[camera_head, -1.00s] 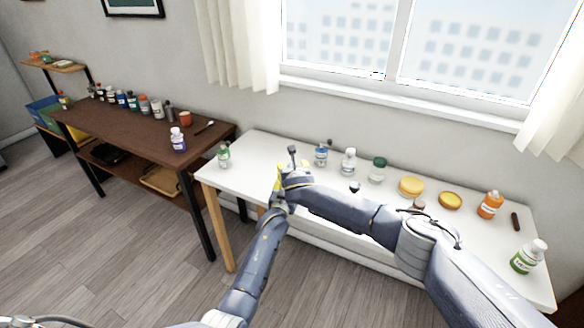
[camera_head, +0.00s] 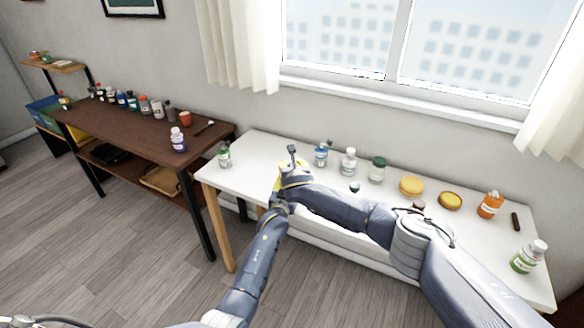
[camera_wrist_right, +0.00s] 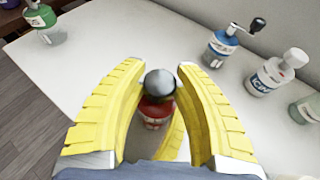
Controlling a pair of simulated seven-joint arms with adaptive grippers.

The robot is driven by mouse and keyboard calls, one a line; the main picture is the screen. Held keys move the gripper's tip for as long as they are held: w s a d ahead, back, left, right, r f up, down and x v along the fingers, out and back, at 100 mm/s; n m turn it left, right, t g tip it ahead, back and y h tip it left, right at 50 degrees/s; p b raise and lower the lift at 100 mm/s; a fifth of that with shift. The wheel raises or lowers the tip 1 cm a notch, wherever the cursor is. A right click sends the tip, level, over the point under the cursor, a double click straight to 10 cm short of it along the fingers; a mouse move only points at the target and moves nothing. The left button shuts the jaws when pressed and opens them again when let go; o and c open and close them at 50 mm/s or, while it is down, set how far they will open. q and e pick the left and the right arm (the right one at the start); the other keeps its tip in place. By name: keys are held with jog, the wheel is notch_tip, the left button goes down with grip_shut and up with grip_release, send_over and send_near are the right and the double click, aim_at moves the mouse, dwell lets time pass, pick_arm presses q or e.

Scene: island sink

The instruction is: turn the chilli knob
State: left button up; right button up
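In the right wrist view the chilli grinder shows a dark, shiny round knob (camera_wrist_right: 160,83) above a red, labelled body (camera_wrist_right: 154,112). My right gripper (camera_wrist_right: 160,75) is open, its yellow fingers on the left and right of the knob with a gap on each side. In the head view my right gripper (camera_head: 291,174) is over the left part of the white table, and it hides the grinder. My left arm reaches up from the bottom to just below it. The left gripper's fingers are not clearly distinguishable there.
The white table (camera_head: 240,168) also holds a green-capped bottle (camera_head: 224,155) at left. A brown table (camera_head: 100,125) is farther left.

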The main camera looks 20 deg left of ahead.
jog(key=c, duration=0.3)
jog(key=shift+a+m+h, duration=0.15)
jog(key=shift+m+h, duration=0.55)
jog(key=shift+h, duration=0.1)
jog(key=shift+m+t+h, duration=0.4)
jog(key=shift+m+h, duration=0.4)
jog(key=shift+h, duration=0.1)
jog(key=shift+d, duration=0.2)
jog(key=o, duration=1.2)
jog(key=shift+a, duration=0.1)
